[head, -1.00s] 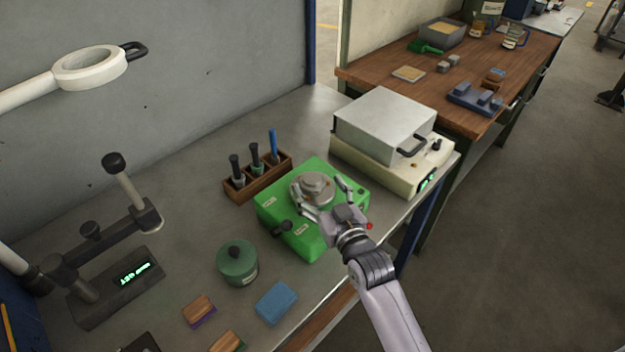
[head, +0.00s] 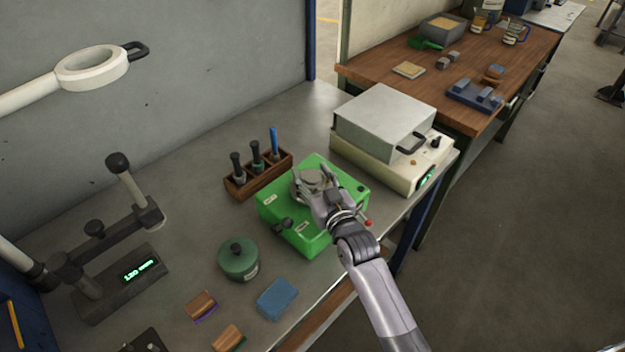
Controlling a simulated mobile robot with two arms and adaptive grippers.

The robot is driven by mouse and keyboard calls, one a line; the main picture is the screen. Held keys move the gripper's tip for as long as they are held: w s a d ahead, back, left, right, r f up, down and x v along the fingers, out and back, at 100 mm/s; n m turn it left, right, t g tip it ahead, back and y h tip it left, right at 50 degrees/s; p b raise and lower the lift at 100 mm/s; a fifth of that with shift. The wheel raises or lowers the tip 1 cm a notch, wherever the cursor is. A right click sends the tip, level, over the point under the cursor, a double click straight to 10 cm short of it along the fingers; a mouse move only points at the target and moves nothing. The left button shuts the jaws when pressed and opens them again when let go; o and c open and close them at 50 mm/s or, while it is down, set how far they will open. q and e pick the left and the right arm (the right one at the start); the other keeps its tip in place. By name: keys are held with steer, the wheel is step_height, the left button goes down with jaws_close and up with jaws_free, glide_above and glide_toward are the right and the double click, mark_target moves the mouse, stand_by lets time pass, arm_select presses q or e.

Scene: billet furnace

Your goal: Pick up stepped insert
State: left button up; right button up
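A round grey metal piece with a stepped top, which looks like the stepped insert (head: 313,178), sits on the green fixture (head: 276,212) on the grey bench. My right gripper (head: 312,173) is over it from the front right, with one finger on each side. The fingers look spread, and I see no clear contact with the piece. The gripper's palm and fingers hide part of the piece's near side. My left gripper is not in view.
A wooden rack (head: 258,177) with upright tools stands behind the fixture. A white box-topped device (head: 385,125) is close on the right. A green lidded pot (head: 238,260) and a blue block (head: 276,299) are at the front left. A magnifier lamp (head: 92,68) hangs upper left.

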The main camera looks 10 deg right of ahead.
jaws_close()
steer(key=shift+r, duration=0.15)
stand_by(0.4)
steer(key=shift+r, duration=0.1)
